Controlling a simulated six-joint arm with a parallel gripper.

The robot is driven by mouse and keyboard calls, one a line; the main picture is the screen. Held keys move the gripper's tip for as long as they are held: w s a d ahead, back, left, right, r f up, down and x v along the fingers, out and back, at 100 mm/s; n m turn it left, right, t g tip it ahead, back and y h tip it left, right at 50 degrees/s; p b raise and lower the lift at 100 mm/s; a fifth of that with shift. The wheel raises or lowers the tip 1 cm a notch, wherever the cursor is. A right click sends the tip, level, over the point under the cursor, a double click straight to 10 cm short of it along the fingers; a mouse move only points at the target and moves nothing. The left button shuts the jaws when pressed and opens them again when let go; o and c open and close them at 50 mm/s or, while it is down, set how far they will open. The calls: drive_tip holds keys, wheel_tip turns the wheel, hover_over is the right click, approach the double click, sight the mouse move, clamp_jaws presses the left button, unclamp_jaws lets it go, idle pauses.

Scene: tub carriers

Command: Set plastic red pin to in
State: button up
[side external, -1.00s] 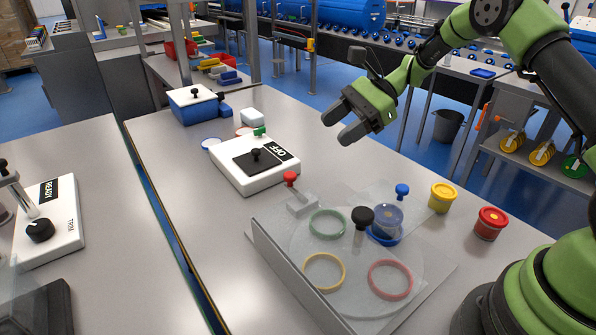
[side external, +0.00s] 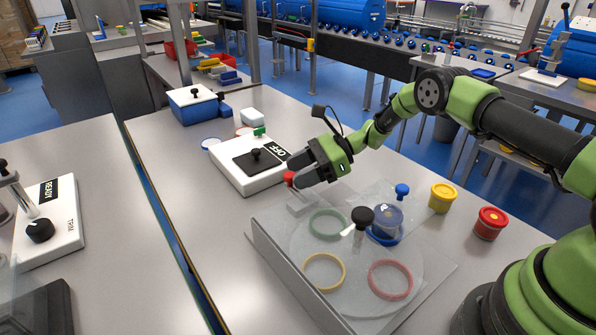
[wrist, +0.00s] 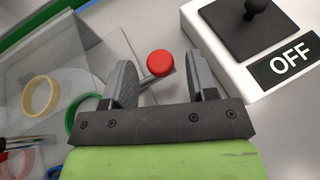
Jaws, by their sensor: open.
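The red pin (side external: 289,178) stands at the back left corner of the clear turntable fixture (side external: 262,236), on a small grey block. In the wrist view the round red pin head (wrist: 160,63) sits between the two fingers, nearer their tips. My gripper (side external: 297,171) is open around or just above the pin; it also shows in the wrist view (wrist: 160,75). The fingers show gaps on both sides of the head, so they do not appear to touch it. The pin's lower part is mostly hidden.
A white box marked OFF (side external: 256,165) with a black lever stands close to my gripper. The fixture carries a black knob (side external: 362,216), a blue pin (side external: 402,190) and a blue tub (side external: 386,222). Yellow (side external: 442,198) and red (side external: 489,223) tubs stand to the right.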

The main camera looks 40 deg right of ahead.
drive_tip(key=shift+w+a+f, duration=0.1)
drive_tip(key=shift+a, duration=0.2)
clamp_jaws()
drive_tip(key=shift+s, duration=1.5)
unclamp_jaws()
drive_tip(key=shift+w, duration=0.1)
